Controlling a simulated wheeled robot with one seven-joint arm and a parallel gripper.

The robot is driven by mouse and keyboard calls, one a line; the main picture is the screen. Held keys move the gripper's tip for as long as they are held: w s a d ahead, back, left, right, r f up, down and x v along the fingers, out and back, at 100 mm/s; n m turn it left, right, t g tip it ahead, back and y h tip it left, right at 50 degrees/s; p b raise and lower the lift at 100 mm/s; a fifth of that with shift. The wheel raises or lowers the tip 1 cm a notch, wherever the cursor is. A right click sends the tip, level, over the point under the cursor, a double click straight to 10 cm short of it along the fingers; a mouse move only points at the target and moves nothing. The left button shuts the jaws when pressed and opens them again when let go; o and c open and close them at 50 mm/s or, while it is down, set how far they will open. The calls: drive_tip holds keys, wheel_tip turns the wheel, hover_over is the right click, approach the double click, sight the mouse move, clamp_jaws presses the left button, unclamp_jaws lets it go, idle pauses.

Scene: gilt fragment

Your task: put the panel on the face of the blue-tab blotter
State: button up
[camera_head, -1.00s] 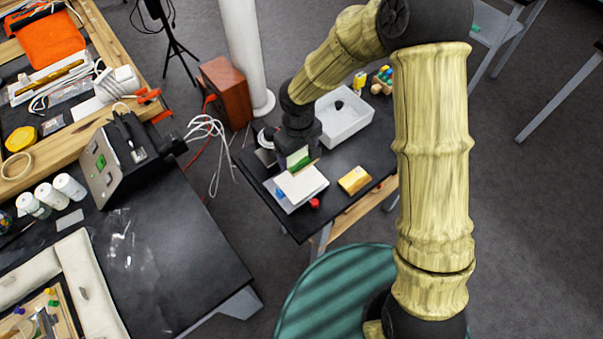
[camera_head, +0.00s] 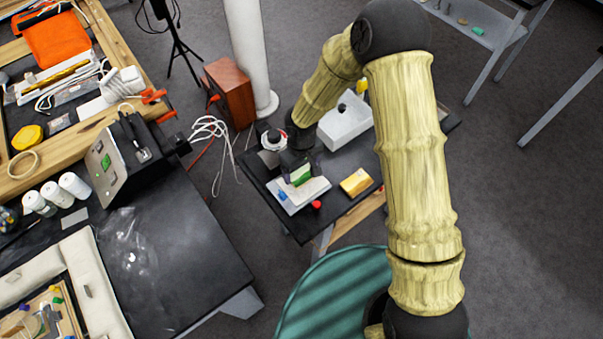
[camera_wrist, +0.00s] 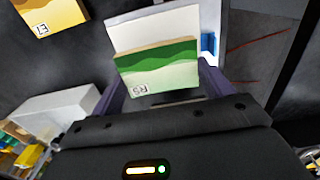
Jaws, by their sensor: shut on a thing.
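The panel (camera_head: 301,175), a small board with green and pale wavy bands, is held in my gripper (camera_head: 299,167). In the wrist view the panel (camera_wrist: 158,68) stands between the two dark fingers of my gripper (camera_wrist: 160,92), its lower edge hidden near the jaws. The blotter (camera_head: 303,195) is a white pad on the dark table, with a blue tab (camera_head: 282,194) at its left edge. In the wrist view the white blotter (camera_wrist: 160,27) lies behind the panel, and the blue tab (camera_wrist: 208,44) shows at the right. I cannot tell whether panel and blotter touch.
A yellow block (camera_head: 355,182) lies right of the blotter, and a small red object (camera_head: 316,205) sits at its near side. A white bin (camera_head: 345,122) and a round white jar (camera_head: 272,141) stand farther back. Bare dark tabletop (camera_head: 330,210) shows at the front.

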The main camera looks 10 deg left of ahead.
sight(302, 171)
drive_tip(key=shift+f+p, duration=0.3)
drive_tip(key=shift+f, duration=1.45)
drive_tip(key=shift+f, duration=0.2)
drive_tip(key=o, duration=0.9)
drive_tip(key=shift+o, duration=0.2)
drive_tip(key=shift+w+r, duration=0.1)
drive_tip(key=shift+r, duration=0.05)
drive_tip(key=shift+r, duration=0.15)
wheel_tip(302, 171, up, 12)
drive_tip(key=b, duration=0.1)
